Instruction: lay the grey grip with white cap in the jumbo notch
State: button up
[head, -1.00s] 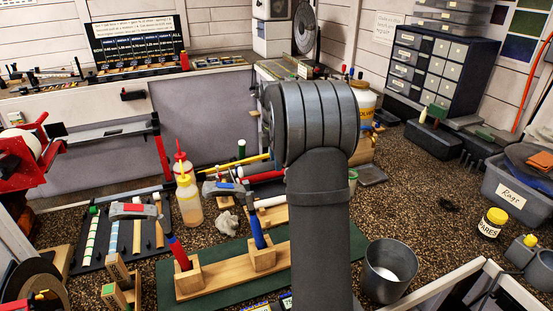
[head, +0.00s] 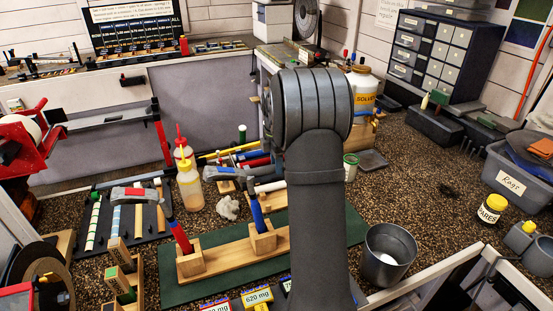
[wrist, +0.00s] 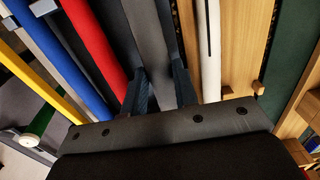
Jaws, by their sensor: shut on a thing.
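My gripper (wrist: 162,92) shows in the wrist view, pointing down over a row of grips. It is shut on a grey grip (wrist: 151,30), a dark grey strip running away between its two fingers. The white cap is not visible. A red grip (wrist: 92,45) lies to its left, and a white one (wrist: 209,50) to its right, beside light wood (wrist: 241,40). In the head view my arm hides the gripper and the held grip. I cannot make out the jumbo notch or whether the grip touches anything.
In the head view, a wooden holder (head: 218,262) with red and blue handles stands on a green mat (head: 190,292) left of my arm.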

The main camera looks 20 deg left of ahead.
jog(key=shift+f, duration=0.5)
dwell(0.5)
jog(key=o, duration=1)
jog(key=shift+c, duration=0.2)
jog(key=shift+r, duration=0.1)
notch_tip(320, 180, up, 17)
jog(key=shift+s+a, duration=0.15)
notch_tip(320, 180, down, 17)
jog(key=shift+f, duration=0.1)
dwell(0.4)
jog(key=shift+r, duration=0.25)
